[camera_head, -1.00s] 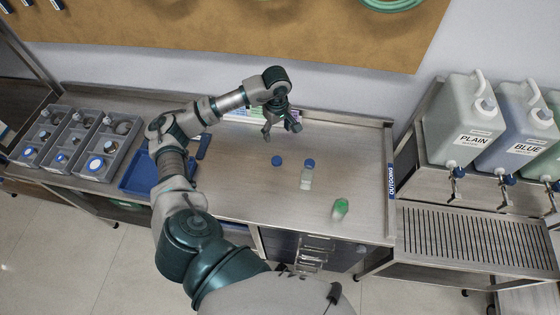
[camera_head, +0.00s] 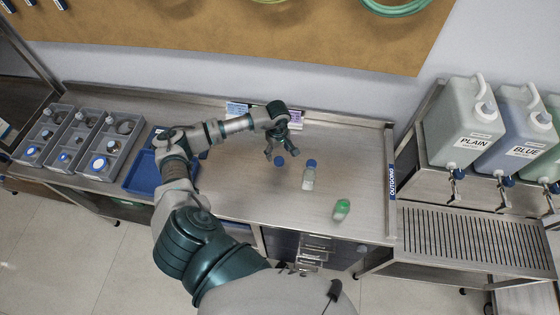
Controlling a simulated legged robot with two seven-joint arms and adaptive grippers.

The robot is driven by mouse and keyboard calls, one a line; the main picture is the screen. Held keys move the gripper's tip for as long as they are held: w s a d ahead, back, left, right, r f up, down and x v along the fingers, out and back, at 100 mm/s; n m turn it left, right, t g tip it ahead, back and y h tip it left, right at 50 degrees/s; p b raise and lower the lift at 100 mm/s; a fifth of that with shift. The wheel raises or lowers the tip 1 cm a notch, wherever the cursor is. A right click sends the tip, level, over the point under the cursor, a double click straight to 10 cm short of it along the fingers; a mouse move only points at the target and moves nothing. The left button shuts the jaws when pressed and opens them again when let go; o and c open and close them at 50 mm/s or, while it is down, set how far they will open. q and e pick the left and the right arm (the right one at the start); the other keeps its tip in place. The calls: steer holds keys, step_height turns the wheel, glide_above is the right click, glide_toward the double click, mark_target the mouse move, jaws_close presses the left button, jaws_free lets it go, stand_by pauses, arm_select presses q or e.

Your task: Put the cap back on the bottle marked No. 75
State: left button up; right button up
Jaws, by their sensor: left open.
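A loose blue cap (camera_head: 279,161) lies on the steel bench. My left gripper (camera_head: 282,156) is open right at the cap, its fingers pointing down around or just above it; I cannot tell whether they touch it. A clear bottle with a blue top (camera_head: 309,176) stands to the right of the cap. A bottle with a green top (camera_head: 342,209) is nearer the bench's front edge. The bottle numbers are too small to read, so I cannot tell which is No. 75. My right gripper is not in view.
Grey trays (camera_head: 63,140) with capped items stand at the left, beside a blue tray (camera_head: 144,172). Cards (camera_head: 237,110) lean at the back of the bench. Jugs marked PLAIN (camera_head: 466,125) and BLUE (camera_head: 512,130) stand at the right.

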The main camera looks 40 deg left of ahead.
mark_target(279, 160)
arm_select(q)
step_height(279, 160, down, 5)
steer(key=shift+p, duration=0.7)
steer(key=shift+w+f, duration=0.1)
steer(key=shift+f, duration=0.1)
steer(key=shift+d, duration=0.3)
steer(key=shift+a, duration=0.1)
steer(key=c, duration=0.8)
steer(key=shift+a, duration=0.1)
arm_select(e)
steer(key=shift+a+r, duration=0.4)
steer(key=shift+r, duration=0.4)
